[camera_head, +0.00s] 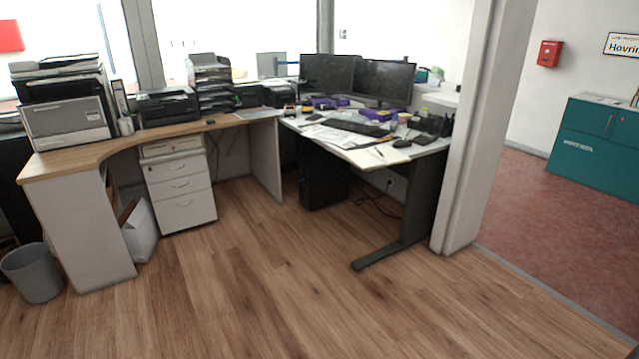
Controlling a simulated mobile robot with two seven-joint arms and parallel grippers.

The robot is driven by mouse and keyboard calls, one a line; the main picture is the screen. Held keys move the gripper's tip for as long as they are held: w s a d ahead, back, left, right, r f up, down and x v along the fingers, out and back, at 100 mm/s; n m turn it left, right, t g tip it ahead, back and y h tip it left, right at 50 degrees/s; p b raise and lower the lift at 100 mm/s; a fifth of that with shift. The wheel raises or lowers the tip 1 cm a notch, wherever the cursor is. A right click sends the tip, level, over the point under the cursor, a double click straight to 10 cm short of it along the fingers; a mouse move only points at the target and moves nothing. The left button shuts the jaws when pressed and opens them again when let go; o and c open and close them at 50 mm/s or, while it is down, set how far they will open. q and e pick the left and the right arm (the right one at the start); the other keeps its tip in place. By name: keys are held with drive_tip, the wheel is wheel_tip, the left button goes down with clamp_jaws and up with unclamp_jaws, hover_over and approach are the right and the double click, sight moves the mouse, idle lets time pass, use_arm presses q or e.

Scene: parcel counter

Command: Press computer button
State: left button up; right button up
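A black computer tower (322,180) stands on the floor under the right-hand desk, in the shade beneath the desktop. Its button is too small and dark to make out. Two dark monitors (382,82) stand on the desk above it, with a black keyboard (356,127) in front of them. Neither of my grippers shows in the head view.
A wooden desk (60,165) with printers stands at the left. White drawers (180,189) stand under it. A grey bin (33,273) is at the far left. A desk leg (405,225) and white pillar (476,120) stand right of the tower. The wooden floor in front is clear.

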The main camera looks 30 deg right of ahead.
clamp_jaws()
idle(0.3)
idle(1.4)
